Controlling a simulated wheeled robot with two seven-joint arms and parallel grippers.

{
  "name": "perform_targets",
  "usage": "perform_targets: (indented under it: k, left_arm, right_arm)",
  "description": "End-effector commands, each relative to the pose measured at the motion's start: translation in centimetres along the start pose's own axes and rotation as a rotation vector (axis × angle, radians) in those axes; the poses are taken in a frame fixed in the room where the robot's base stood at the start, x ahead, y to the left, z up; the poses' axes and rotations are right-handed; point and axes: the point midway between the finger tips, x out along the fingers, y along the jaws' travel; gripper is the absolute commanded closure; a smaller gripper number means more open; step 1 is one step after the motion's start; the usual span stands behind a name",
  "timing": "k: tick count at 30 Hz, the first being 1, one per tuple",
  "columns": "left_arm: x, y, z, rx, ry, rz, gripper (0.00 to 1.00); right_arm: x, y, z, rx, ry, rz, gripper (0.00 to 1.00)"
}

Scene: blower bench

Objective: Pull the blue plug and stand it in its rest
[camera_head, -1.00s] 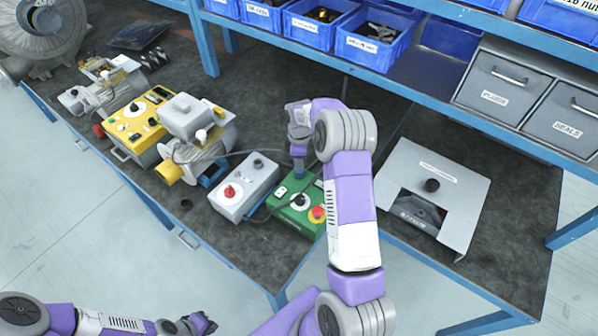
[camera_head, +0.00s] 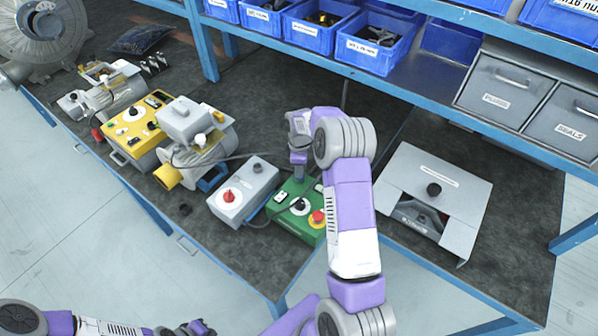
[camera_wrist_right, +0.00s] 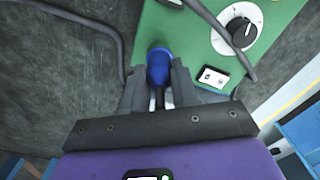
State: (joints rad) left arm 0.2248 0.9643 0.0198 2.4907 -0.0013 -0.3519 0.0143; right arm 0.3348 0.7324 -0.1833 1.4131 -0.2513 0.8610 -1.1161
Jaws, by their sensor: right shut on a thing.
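The blue plug (camera_wrist_right: 160,68) shows in the right wrist view between the fingertips of my right gripper (camera_wrist_right: 157,82), which is shut on it. The plug is at the edge of the green control box (camera_wrist_right: 203,30); I cannot tell whether it is seated in a socket. In the head view my right gripper (camera_head: 299,170) points down at the back left of the green box (camera_head: 283,217), and the plug is hidden. My left gripper (camera_head: 200,328) is low at the bottom edge, away from the bench; its jaws are unclear. I cannot make out the plug's rest.
A grey box with a red knob (camera_head: 244,190) stands left of the green box. A grey sloped housing (camera_head: 455,195) stands to the right. A dark cable (camera_wrist_right: 75,15) runs close to my right gripper. Blue bins (camera_head: 372,50) line the shelf behind. Bare bench lies behind the boxes.

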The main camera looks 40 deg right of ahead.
Motion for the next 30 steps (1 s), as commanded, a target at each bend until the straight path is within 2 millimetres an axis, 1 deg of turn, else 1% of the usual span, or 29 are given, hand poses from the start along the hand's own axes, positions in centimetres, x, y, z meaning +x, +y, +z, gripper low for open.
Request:
perform_targets:
  k: [30]
  left_arm:
    - [-0.8,0.3,0.0,0.000,0.000,0.000,1.00]
  right_arm:
    - [-1.3,0.0,0.0,-0.001,0.000,0.000,1.00]
